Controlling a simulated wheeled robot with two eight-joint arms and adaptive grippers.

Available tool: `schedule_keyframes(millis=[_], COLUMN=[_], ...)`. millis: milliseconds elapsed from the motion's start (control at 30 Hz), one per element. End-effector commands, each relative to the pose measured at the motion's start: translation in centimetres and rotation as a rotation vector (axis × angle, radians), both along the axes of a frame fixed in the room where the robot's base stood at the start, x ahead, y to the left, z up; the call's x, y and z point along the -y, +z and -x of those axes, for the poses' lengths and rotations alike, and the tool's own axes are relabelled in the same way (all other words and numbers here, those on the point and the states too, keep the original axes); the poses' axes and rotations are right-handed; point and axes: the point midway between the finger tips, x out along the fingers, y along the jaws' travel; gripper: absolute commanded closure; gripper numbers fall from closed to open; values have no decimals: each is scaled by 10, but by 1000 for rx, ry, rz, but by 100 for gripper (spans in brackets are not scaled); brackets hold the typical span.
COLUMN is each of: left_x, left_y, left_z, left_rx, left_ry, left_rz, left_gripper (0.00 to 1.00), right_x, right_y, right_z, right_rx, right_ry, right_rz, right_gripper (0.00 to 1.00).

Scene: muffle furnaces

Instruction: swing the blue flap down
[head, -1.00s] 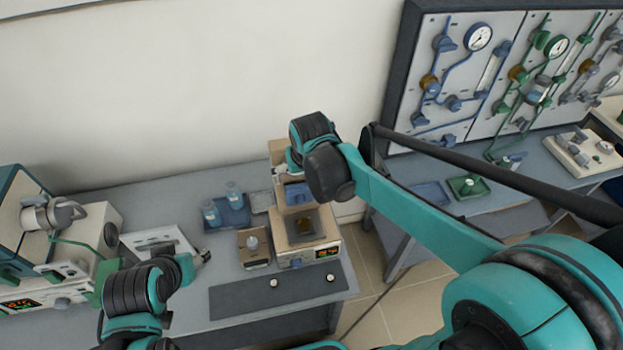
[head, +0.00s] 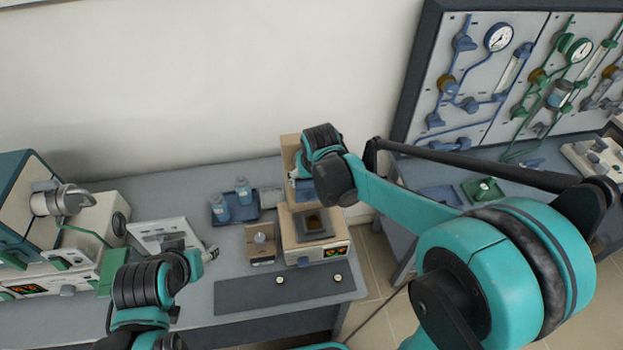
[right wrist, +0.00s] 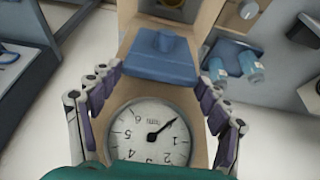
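The blue flap (head: 304,190) is on the beige furnace (head: 317,250), above its square dark opening. In the right wrist view the flap (right wrist: 158,58) lies across the beige body, with a raised block on its upper part. A round dial (right wrist: 150,132) shows below it. My right gripper (right wrist: 160,78) is open, its fingers on either side of the flap; no clear contact shows. In the head view my right wrist partly hides the flap. My left gripper (head: 211,254) is over the table left of the furnace, its fingers too small to judge.
A blue tray (head: 236,212) with two blue-capped bottles stands left of the furnace. A small box (head: 261,246) is beside the furnace, and a dark mat (head: 250,297) lies in front. Larger equipment (head: 60,240) fills the left. A wall panel (head: 470,90) is at right.

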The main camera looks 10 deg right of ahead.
Motion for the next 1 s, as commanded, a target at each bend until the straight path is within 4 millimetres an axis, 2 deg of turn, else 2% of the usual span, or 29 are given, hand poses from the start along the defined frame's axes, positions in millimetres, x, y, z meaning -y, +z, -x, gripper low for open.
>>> schedule_keyframes(millis=[33,67,267,467,667,1000], left_x=[0,0,0,0,0,0], left_y=[0,0,-1,-7,-20,-54], left_z=[0,0,0,0,0,0], left_rx=[0,0,0,0,0,0], left_ry=[0,0,0,0,0,0], left_rz=[0,0,0,0,0,0], left_gripper=[47,47,47,47,47,47], right_x=[0,0,0,-1,-1,-1], right_y=[0,0,-1,-5,-14,-41], right_z=[0,0,2,13,32,67], right_rx=[-1,-1,10,77,217,536], right_ry=[0,0,0,1,2,4], right_rz=[-1,-1,-1,-2,-1,0], right_gripper=[68,75,75,75,75,75])
